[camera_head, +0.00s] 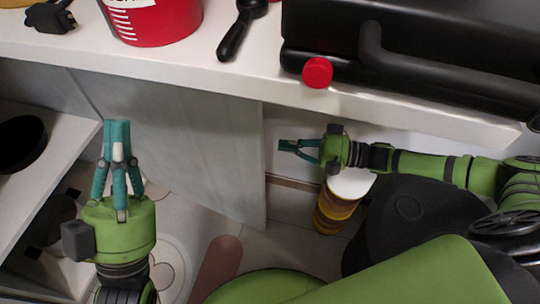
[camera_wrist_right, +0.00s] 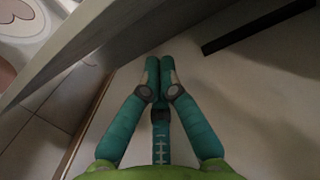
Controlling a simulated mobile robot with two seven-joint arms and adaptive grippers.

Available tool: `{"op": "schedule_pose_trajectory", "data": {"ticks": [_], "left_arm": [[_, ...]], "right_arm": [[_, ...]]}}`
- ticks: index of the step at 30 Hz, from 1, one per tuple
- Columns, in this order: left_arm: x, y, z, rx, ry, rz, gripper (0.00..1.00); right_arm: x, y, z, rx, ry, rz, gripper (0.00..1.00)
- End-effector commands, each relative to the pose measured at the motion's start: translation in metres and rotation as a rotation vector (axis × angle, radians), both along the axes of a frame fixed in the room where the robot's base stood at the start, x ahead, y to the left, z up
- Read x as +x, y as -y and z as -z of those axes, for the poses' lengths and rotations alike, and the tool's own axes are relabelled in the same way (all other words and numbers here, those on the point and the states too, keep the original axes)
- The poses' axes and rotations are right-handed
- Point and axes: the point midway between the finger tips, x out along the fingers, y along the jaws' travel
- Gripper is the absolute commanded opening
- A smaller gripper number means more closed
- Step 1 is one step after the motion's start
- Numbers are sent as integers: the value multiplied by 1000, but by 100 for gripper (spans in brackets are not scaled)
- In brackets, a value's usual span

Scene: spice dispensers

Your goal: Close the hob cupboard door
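The hob cupboard door appears to be the pale grey panel (camera_head: 190,130) under the counter, standing open at an angle. In the right wrist view, a grey panel (camera_wrist_right: 62,52) runs diagonally at upper left. My right gripper (camera_head: 284,145) is just right of the panel's right edge, with a visible gap. Its teal fingertips (camera_wrist_right: 163,65) are together, with nothing between them. My left gripper (camera_head: 117,126) points up, left of the panel's middle and overlapping its left part. Its fingers look closed and empty. Whether it touches the panel is unclear.
The white counter (camera_head: 225,72) overhangs both grippers. It carries a red measuring tub (camera_head: 160,25), a black ladle (camera_head: 238,32) and a black grill (camera_head: 400,45) with a red knob (camera_head: 317,72). A shelf (camera_head: 60,150) is at left.

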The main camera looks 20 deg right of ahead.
Motion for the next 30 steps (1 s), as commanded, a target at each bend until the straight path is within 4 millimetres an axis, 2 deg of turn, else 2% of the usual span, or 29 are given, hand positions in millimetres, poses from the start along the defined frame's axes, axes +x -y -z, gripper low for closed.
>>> {"op": "schedule_pose_trajectory", "data": {"ticks": [1,4,7,12,30], "left_arm": [[-7,0,-3,-15,45,9,0],[-12,-3,-5,-36,89,13,0],[-13,-4,-6,-44,103,13,0],[-14,-6,-6,-53,120,12,0],[-14,-7,-8,-53,122,11,0]], "right_arm": [[5,-10,1,3,4,-3,0],[14,-29,1,3,5,-4,0],[0,-38,1,2,-4,-3,0],[-12,-50,1,0,0,-1,0],[-17,-55,-1,0,1,2,0]]}}
